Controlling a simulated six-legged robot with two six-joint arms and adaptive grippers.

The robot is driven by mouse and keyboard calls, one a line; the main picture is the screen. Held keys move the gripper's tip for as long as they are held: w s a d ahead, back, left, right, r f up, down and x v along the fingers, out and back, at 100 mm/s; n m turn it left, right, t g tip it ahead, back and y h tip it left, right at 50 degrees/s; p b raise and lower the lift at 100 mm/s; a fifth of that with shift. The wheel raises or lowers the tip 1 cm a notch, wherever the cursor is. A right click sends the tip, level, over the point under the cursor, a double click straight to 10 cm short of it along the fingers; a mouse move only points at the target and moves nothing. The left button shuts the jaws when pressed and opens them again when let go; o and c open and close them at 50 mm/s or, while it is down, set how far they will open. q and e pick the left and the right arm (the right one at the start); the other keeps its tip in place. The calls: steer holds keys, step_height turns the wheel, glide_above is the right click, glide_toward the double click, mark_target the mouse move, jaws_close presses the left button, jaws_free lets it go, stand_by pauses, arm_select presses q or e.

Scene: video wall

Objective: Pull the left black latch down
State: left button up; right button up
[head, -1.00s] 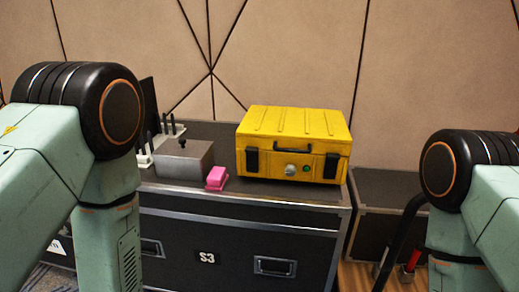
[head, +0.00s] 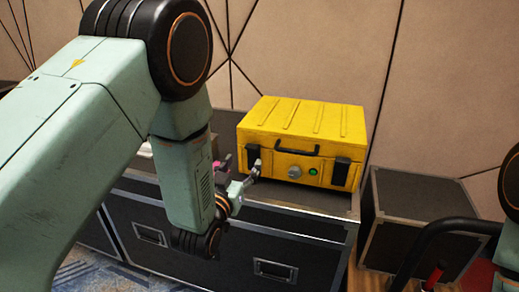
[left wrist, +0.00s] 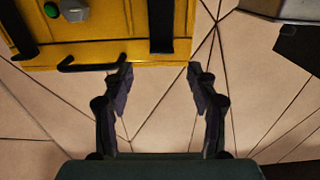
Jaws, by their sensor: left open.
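The yellow case (head: 300,120) stands closed on a black flight case. Its left black latch (head: 252,153) is on the front face, left of the handle, partly covered at its lower end by my gripper. This latch also shows in the left wrist view (left wrist: 162,25), upside down. The right black latch (head: 341,172) is at the front right. My left gripper (head: 240,172) is in front of the left latch. In the left wrist view its fingers (left wrist: 160,75) are spread, with nothing between them, and the latch lies beyond the gap. My right gripper is out of view.
The black flight case (head: 275,235) has a narrow free strip before the yellow case. The case's black handle (head: 297,150), silver knob (head: 294,171) and green button (head: 313,172) are right of the left latch. A smaller dark case (head: 415,210) stands to the right.

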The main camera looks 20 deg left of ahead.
mark_target(251, 149)
arm_select(q)
steer(key=w+b, duration=0.1)
steer(key=w, duration=0.5)
steer(key=shift+w, duration=0.2)
steer(key=shift+w+a+r+b, duration=0.1)
steer(key=shift+a+r+b, duration=0.05)
steer(key=shift+a+b, duration=0.15)
steer(key=shift+w+d, duration=0.4)
steer(key=shift+s+a, duration=0.2)
steer(key=shift+s, duration=0.05)
steer(key=c, duration=0.4)
steer(key=shift+w+d, duration=0.1)
steer(key=shift+d, duration=0.05)
steer(key=c, duration=0.3)
jaws_close()
